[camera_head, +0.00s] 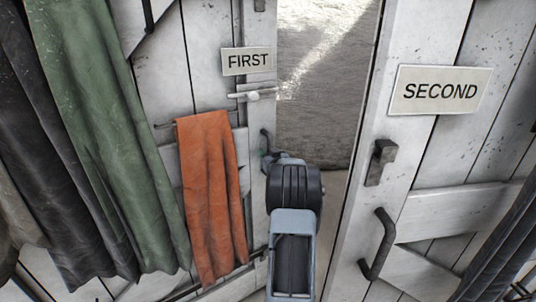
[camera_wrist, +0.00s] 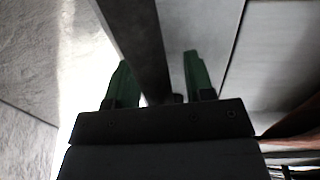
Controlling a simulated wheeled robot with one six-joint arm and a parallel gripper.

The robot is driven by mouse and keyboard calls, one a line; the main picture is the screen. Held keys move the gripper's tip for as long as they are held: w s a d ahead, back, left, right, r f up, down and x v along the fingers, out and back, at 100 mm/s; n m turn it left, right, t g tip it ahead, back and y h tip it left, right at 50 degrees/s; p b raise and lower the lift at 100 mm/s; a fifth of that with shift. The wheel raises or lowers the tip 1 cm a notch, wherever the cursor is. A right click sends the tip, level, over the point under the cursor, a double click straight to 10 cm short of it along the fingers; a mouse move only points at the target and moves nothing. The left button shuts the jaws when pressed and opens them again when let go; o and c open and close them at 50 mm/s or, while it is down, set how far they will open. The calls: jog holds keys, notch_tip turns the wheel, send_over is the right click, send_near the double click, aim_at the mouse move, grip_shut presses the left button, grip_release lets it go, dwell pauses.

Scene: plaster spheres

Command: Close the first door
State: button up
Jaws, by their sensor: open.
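The first door (camera_head: 203,60) is white boarded wood on the left of the head view, with a "FIRST" sign (camera_head: 247,61). To its right is a gap through which a rough grey wall shows. A dark pull handle (camera_head: 265,141) sits near this door's right edge. My gripper (camera_head: 271,157) is at that handle, its fingers mostly hidden behind my wrist. In the wrist view my gripper (camera_wrist: 160,80) has its green fingers apart, one on each side of a dark bar (camera_wrist: 138,45), seemingly the handle. Whether they touch it cannot be told.
The second door (camera_head: 440,155) stands to the right, with a "SECOND" sign (camera_head: 440,90), a dark latch (camera_head: 380,162) and a pull handle (camera_head: 378,244). An orange cloth (camera_head: 210,195) and a green cloth (camera_head: 110,150) hang at the left. A small bolt (camera_head: 253,96) is under the first sign.

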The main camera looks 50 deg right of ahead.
grip_shut()
dwell(0.5)
